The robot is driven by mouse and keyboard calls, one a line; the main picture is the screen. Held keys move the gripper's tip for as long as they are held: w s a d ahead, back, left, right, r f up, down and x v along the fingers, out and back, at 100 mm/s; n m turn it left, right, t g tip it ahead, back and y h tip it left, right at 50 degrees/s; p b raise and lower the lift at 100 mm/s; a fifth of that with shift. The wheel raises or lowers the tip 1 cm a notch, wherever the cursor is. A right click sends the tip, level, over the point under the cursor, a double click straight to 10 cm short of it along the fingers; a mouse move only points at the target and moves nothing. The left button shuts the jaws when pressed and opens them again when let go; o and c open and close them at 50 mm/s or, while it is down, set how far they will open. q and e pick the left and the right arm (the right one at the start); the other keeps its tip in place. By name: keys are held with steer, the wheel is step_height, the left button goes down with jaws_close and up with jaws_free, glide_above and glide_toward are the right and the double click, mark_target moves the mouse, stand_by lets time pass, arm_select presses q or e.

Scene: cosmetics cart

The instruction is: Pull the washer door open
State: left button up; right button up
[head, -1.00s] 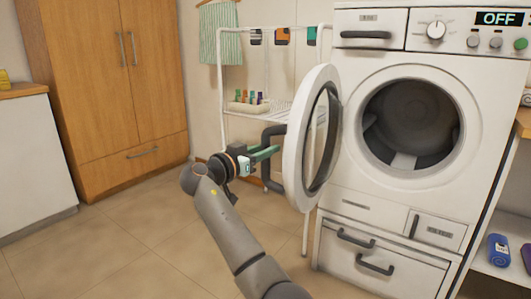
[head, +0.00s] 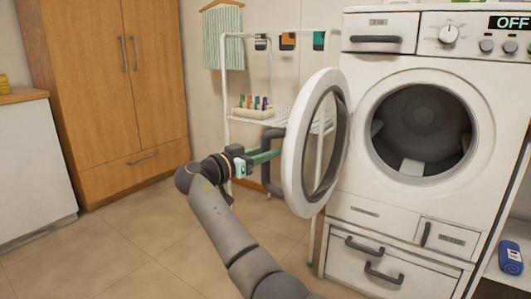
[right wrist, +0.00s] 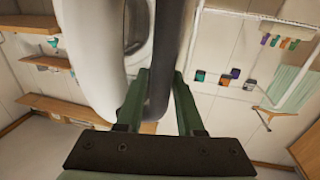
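The white washer (head: 440,205) has its round door (head: 297,150) standing wide open to the left, and the dark drum opening (head: 422,130) shows. A dark bar handle (head: 268,178) sits on the door's outer side. My right gripper (head: 276,154) reaches it from the left. In the right wrist view, the green fingers of my right gripper (right wrist: 161,75) stand on either side of the dark handle (right wrist: 163,60), which fills the space between their tips. The white door rim (right wrist: 92,60) is just left of them. My left gripper is not in view.
A white rack (head: 228,100) with small bottles stands behind the door. A wooden cabinet (head: 105,90) and a white counter (head: 35,155) are at the left. A shelf with a blue bottle (head: 511,258) is at lower right. The tiled floor (head: 120,240) is clear.

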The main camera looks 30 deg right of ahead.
steer(key=o, duration=0.3)
steer(key=shift+o, duration=0.2)
steer(key=s+a+p, duration=0.2)
steer(key=a+p, duration=0.1)
steer(key=a, duration=0.9)
steer(key=shift+s+a, duration=0.15)
steer(key=shift+s, duration=0.1)
steer(key=shift+a, duration=0.1)
